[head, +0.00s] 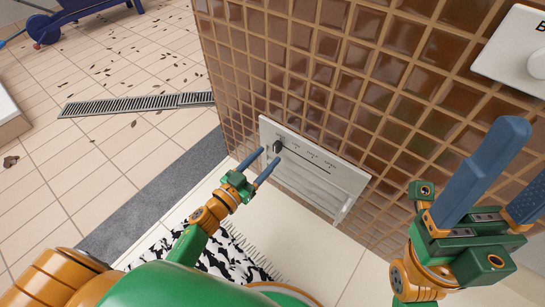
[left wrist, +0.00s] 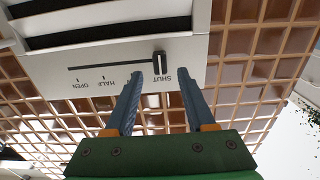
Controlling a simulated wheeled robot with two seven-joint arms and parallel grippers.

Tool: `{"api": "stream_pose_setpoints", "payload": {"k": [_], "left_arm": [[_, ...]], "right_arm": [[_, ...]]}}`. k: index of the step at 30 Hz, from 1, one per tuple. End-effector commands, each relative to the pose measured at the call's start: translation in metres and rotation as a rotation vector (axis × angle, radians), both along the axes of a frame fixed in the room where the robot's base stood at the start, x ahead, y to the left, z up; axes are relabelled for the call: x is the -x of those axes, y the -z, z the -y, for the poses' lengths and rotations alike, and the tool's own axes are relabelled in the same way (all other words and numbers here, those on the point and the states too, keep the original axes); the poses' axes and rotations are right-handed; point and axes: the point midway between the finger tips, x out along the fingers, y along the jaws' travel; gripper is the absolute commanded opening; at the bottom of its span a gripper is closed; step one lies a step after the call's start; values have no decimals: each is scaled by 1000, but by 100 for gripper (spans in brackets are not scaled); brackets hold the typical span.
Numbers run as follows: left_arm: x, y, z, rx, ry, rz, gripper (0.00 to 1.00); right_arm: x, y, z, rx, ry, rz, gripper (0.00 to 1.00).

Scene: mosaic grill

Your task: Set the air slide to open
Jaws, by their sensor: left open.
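The air slide is a pale panel (head: 341,187) low on the brown tiled wall, with a thin dark slot. Its black knob (head: 277,146) stands at the slot's left end in the head view. In the left wrist view the panel appears upside down, and the knob (left wrist: 160,64) is at the SHUT mark, with HALF and OPEN farther left along the slot. My left gripper (head: 269,155) is open, its blue fingertips close to the knob, which shows between them in the wrist view; contact cannot be told. My right gripper (head: 528,150) is open and empty, away from the panel.
Below the slot the panel has louvred openings (left wrist: 110,30). A white plate with a round knob (head: 515,55) is on the wall at upper right. A black-and-white mat (head: 205,255) lies on the floor below. A drain grate (head: 135,103) and scattered leaves are at left.

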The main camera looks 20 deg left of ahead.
Motion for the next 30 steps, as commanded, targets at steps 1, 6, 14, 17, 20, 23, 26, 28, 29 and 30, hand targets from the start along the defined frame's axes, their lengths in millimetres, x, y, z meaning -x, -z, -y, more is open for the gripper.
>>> {"api": "stream_pose_setpoints", "payload": {"k": [1, 6, 14, 17, 20, 23, 26, 28, 29, 30], "left_arm": [[-9, 2, 3, 0, 0, 4, 55], [-28, 1, 10, -1, -2, 0, 55], [-29, 0, 10, 0, -2, -3, 50], [-29, 1, 10, 0, -2, -3, 23], [-29, 1, 10, 0, -2, -3, 0], [-29, 1, 10, 0, -2, -3, 0], [-29, 1, 10, 0, -2, -3, 0], [-29, 1, 10, 0, -2, -3, 0], [-29, 1, 10, 0, -2, -3, 0], [-29, 1, 10, 0, -2, -3, 0]], "right_arm": [[1, 5, 1, -5, -2, 14, 71], [3, 6, 2, -17, -7, 47, 71], [3, 4, 3, -18, -7, 50, 71], [4, 4, 3, -18, -7, 50, 71], [4, 4, 2, -18, -7, 51, 71], [4, 4, 2, -18, -7, 51, 71], [4, 4, 2, -18, -7, 51, 71], [4, 4, 2, -18, -7, 51, 71], [4, 4, 2, -18, -7, 50, 71], [4, 4, 2, -18, -7, 50, 71]]}}
